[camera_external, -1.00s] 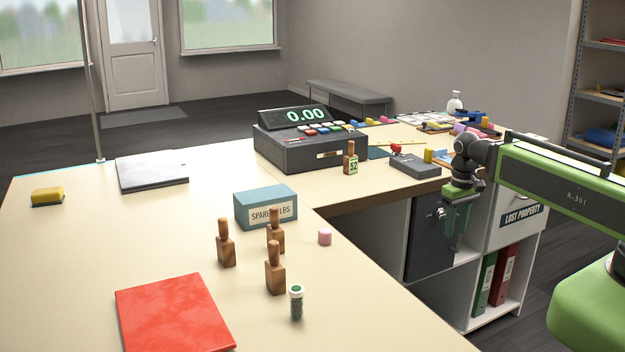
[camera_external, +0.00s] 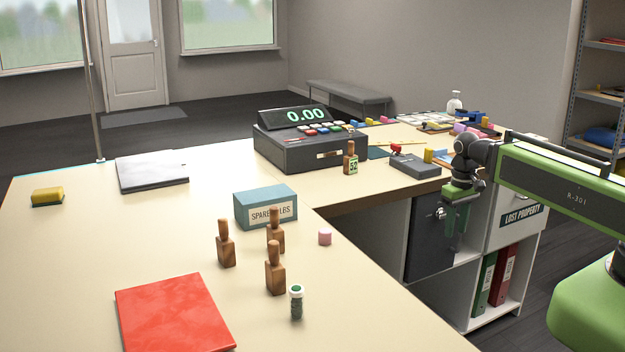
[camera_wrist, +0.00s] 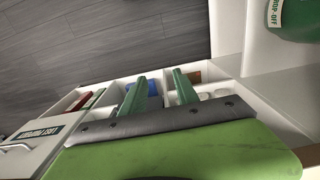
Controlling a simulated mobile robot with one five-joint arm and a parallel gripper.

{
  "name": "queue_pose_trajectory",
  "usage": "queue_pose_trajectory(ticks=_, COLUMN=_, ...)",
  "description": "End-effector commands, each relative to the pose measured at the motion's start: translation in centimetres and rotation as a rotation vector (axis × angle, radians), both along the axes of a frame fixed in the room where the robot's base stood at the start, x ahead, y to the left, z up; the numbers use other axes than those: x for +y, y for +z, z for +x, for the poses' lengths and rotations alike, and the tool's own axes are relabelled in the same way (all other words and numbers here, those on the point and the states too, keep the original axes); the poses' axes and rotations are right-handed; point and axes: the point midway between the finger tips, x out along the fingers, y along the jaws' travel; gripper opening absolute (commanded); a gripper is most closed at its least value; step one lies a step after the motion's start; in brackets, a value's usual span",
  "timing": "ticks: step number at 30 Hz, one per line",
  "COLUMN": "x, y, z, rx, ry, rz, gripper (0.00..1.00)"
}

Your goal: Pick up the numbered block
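The numbered block (camera_external: 351,159) is a small wooden block with a knob handle and a green-and-white label that seems to read 52. It stands upright on the counter at the front right of the cash register. My gripper (camera_external: 455,228) hangs to its right, pointing down past the counter edge in front of the cabinet, well apart from the block. In the wrist view its two green fingers (camera_wrist: 159,80) are spread with nothing between them. The block does not show in the wrist view.
The cash register (camera_external: 310,145) stands behind the block, and a grey box with a red knob (camera_external: 415,166) lies between block and gripper. Three unlabelled wooden stamps (camera_external: 226,245), a blue box (camera_external: 265,206) and a pink cylinder (camera_external: 325,237) stand on the nearer counter.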

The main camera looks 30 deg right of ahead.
Motion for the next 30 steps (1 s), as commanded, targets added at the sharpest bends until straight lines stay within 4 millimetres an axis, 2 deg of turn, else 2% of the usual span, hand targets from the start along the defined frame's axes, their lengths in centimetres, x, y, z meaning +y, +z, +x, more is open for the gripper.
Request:
queue_pose_trajectory(ticks=5, x=0.0, y=0.0, z=0.0, rx=0.000, ry=0.000, rz=0.000, gripper=0.36)
queue_pose_trajectory(ticks=12, x=0.0, y=0.0, z=0.0, rx=0.000, ry=0.000, rz=0.000, gripper=0.65)
queue_pose_trajectory(ticks=20, x=0.0, y=0.0, z=0.0, rx=0.000, ry=-0.004, rz=0.000, gripper=0.65)
queue_pose_trajectory(ticks=22, x=0.0, y=0.0, z=0.0, rx=-0.002, ry=-0.049, rz=0.000, gripper=0.65)
queue_pose_trajectory(ticks=24, x=0.2, y=0.0, z=0.6, rx=-0.023, ry=-0.170, rz=0.011, gripper=0.65)
queue_pose_trajectory(ticks=26, x=1.5, y=0.1, z=1.5, rx=-0.054, ry=-0.341, rz=0.071, gripper=0.65)
queue_pose_trajectory(ticks=29, x=5.3, y=0.9, z=4.0, rx=-0.080, ry=-0.716, rz=0.274, gripper=0.65)
queue_pose_trajectory(ticks=30, x=7.7, y=1.5, z=5.0, rx=-0.064, ry=-0.862, rz=0.375, gripper=0.65)
